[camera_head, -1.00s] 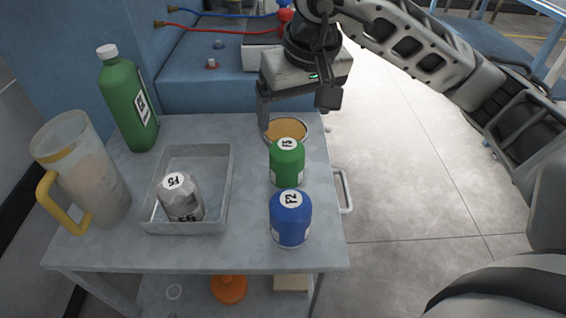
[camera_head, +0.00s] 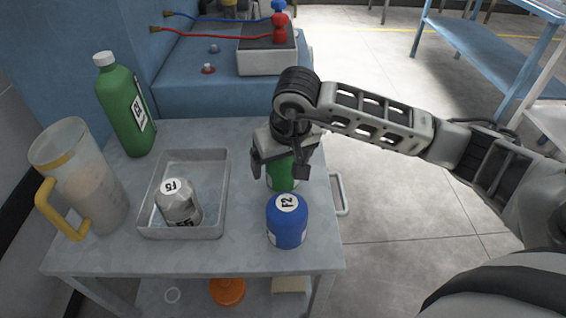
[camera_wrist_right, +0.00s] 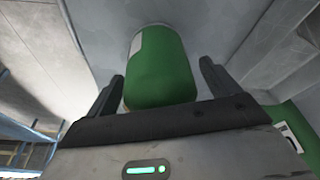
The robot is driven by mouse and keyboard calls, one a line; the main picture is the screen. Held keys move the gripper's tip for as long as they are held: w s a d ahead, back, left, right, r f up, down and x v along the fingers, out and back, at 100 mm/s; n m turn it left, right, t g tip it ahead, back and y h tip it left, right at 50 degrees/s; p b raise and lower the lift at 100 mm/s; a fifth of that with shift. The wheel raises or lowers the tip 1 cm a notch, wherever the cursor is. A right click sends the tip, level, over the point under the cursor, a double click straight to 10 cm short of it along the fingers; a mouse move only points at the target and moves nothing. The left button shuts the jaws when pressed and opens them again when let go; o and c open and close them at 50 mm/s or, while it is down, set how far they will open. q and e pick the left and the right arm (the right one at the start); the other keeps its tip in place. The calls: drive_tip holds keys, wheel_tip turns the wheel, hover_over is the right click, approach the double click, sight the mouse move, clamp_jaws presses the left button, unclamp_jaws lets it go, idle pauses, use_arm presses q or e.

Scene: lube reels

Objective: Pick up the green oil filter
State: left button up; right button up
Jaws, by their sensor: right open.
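The green oil filter (camera_head: 281,178) stands on the grey cart top, its upper part hidden behind my right gripper. My right gripper (camera_head: 279,170) is open over it, one finger on each side. In the right wrist view the green filter (camera_wrist_right: 160,70) lies between the two open fingers of the right gripper (camera_wrist_right: 163,85), with gaps visible on both sides. My left gripper is not in view.
A blue filter (camera_head: 287,222) stands just in front of the green one. A metal tray (camera_head: 222,190) holding a grey filter (camera_head: 178,203) is to the left. A green bottle (camera_head: 124,108) and a clear jug (camera_head: 78,172) stand further left on the cart (camera_head: 110,255).

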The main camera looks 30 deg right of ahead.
drive_tip(key=shift+f, duration=0.2)
drive_tip(key=c, duration=1.3)
drive_tip(key=shift+r, duration=0.1)
